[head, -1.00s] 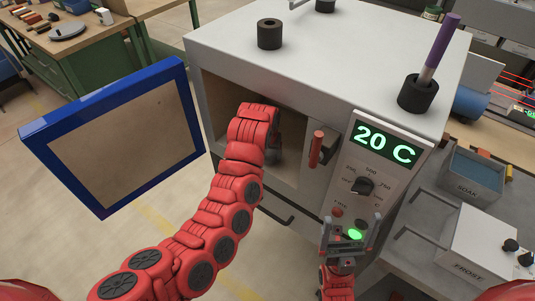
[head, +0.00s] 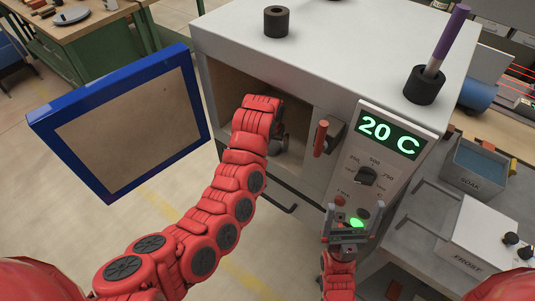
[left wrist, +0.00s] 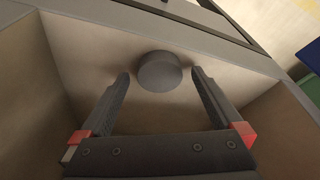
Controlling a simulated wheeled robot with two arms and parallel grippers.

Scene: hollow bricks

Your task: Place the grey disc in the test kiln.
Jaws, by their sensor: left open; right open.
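The test kiln (head: 330,50) is a pale grey box, its blue-framed door (head: 130,125) standing open to the left. My left arm reaches into its chamber. My left gripper (head: 280,142) is partly hidden behind its own wrist in the head view. In the left wrist view the left gripper (left wrist: 161,78) is open, with a finger on either side of the grey disc (left wrist: 160,66). The disc lies on the chamber's pale surface at the fingertips; I cannot tell whether they touch it. My right gripper (head: 352,216) is open and empty in front of the control panel.
The control panel has a display (head: 388,137) reading 20 C, a dark dial (head: 367,176) and a lit green button (head: 357,223). A red handle (head: 320,138) stands beside the opening. Dark hollow cylinders (head: 276,22) sit on top. A SOAK basin (head: 480,165) and FROST box (head: 482,240) stand at right.

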